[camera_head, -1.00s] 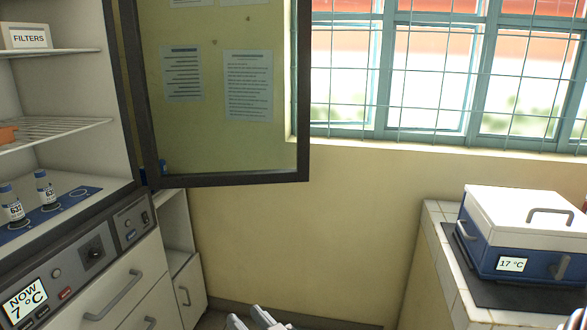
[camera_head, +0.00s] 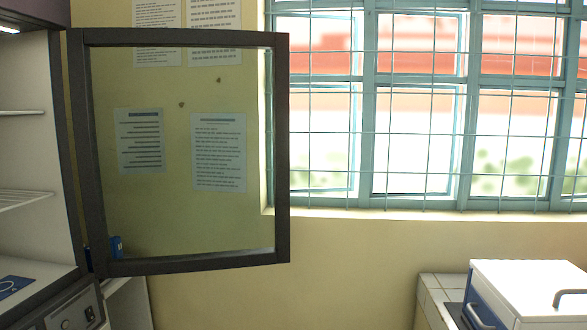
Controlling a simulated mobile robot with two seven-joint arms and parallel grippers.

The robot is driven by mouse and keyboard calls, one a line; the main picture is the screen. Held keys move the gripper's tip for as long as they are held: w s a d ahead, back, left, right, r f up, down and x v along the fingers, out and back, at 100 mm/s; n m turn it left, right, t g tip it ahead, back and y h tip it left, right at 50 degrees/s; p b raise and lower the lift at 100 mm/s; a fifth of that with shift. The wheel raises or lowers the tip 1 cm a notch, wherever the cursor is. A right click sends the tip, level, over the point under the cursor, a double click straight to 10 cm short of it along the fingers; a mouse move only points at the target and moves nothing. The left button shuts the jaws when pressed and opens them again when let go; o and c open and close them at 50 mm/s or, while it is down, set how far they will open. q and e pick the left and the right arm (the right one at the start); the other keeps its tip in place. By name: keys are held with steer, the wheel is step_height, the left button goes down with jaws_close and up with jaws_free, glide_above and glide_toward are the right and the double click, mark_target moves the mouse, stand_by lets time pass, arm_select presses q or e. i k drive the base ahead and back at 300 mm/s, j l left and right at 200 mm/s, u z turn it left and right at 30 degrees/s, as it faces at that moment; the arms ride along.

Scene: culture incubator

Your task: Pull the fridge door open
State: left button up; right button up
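The fridge door (camera_head: 282,150) is a dark-framed glass door. It stands swung wide open from its hinge side at the left, and papers on the wall show through its glass. The fridge cabinet (camera_head: 35,140) is at the left edge with its white interior and shelves partly in view. Neither of my grippers shows in this view, so I cannot see any contact with the door.
A blue-and-white box (camera_head: 525,290) with a handle stands on a tiled counter (camera_head: 433,290) at the lower right. A barred window (camera_head: 420,110) fills the upper right. Plain wall lies between door and counter.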

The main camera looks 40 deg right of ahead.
mark_target(139, 133)
steer(key=i+l+z, duration=0.15)
steer(key=i, duration=0.2)
steer(key=i+l+z, duration=0.3)
steer(key=i, duration=0.4)
